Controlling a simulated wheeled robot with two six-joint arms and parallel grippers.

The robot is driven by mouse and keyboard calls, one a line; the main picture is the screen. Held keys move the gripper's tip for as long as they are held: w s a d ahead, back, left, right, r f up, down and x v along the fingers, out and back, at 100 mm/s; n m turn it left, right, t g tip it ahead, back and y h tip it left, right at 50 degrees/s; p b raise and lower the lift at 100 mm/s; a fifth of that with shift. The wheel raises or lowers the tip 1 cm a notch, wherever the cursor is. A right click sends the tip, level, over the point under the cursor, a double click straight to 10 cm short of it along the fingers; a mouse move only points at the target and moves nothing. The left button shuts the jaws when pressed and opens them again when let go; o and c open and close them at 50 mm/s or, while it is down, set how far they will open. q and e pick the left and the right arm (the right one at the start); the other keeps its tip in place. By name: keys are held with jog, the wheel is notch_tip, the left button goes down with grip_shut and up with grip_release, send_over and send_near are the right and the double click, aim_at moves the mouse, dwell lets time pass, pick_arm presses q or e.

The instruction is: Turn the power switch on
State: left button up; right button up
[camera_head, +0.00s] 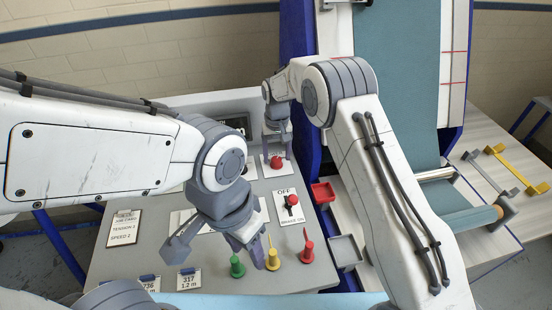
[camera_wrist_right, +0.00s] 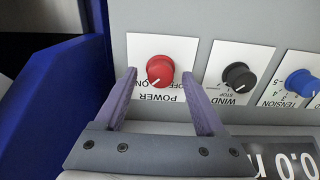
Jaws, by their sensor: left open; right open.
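The red power switch is a round knob (camera_wrist_right: 158,70) on a white label marked POWER, upside down in the right wrist view. A white line on it points to the lower left of that view; the OFF and ON lettering is partly hidden. In the head view the knob (camera_head: 277,162) is on the grey panel. My right gripper (camera_wrist_right: 157,76) is open, its fingertips on either side of the knob; I cannot tell if they touch it. It also shows in the head view (camera_head: 278,150). My left gripper (camera_head: 215,255) is open and empty low over the panel.
A black WIND knob (camera_wrist_right: 238,76) and blue TENSION knob (camera_wrist_right: 302,83) sit beside the power knob.

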aim_at(276, 160)
notch_tip(276, 160, up, 9)
jog(key=b, duration=0.1)
dwell(0.5)
jog(key=s+r+n, duration=0.2)
jog(key=s+r, duration=0.2)
jog(key=s, duration=0.9)
jog(key=s+r+n, duration=0.2)
jog(key=s+r, duration=0.2)
jog(key=s, duration=1)
jog(key=s+d+f, duration=0.1)
jog(key=s+d, duration=0.1)
jog(key=s, duration=0.3)
jog(key=s+d+f+n+y, duration=0.1)
jog(key=s+f, duration=0.1)
jog(key=s, duration=0.3)
jog(key=shift+s+d, duration=0.4)
